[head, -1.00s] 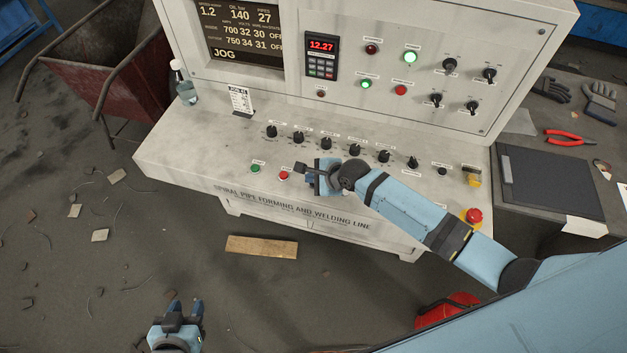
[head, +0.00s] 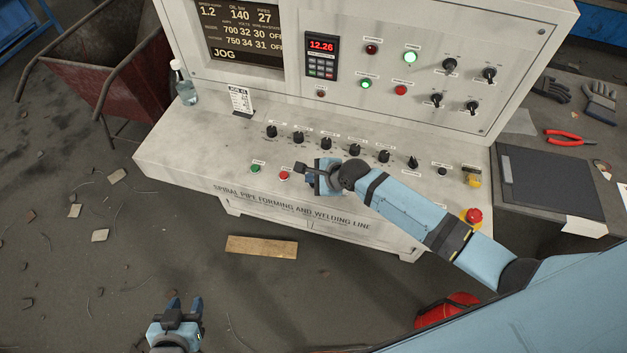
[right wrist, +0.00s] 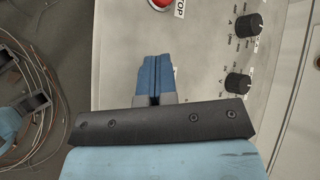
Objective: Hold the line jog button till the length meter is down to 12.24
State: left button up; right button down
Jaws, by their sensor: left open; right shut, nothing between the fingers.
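The length meter (head: 322,45) on the upright panel reads 12.26 in red digits. My right gripper (head: 303,168) is shut and empty, with its tips down at the sloping console front, just right of a red button (head: 284,175). In the right wrist view its blue fingers (right wrist: 153,78) are together against the panel. I cannot make out the line jog button; the gripper covers the panel under its tips. The screen (head: 240,35) shows JOG. My left gripper (head: 184,303) is open and empty, low over the floor.
A green button (head: 255,168) sits left of the red one. Several black knobs (head: 326,143) line the console above my right gripper. A red emergency stop (head: 473,215) is at the console's right. A bottle (head: 184,85) stands at the left.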

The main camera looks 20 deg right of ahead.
pick_arm(q)
jog(key=shift+s+f, duration=0.2)
jog(key=shift+s, duration=0.2)
jog(key=shift+w, duration=0.15)
jog(key=shift+w+r, duration=0.2)
jog(key=shift+w, duration=0.1)
dwell(0.3)
jog(key=shift+s+f, duration=0.2)
jog(key=shift+s, duration=0.25)
jog(key=shift+w, duration=0.15)
dwell(0.4)
jog(key=shift+w+r, duration=0.2)
jog(key=shift+w, duration=0.1)
jog(key=shift+s+f, duration=0.15)
jog(key=shift+s, duration=0.15)
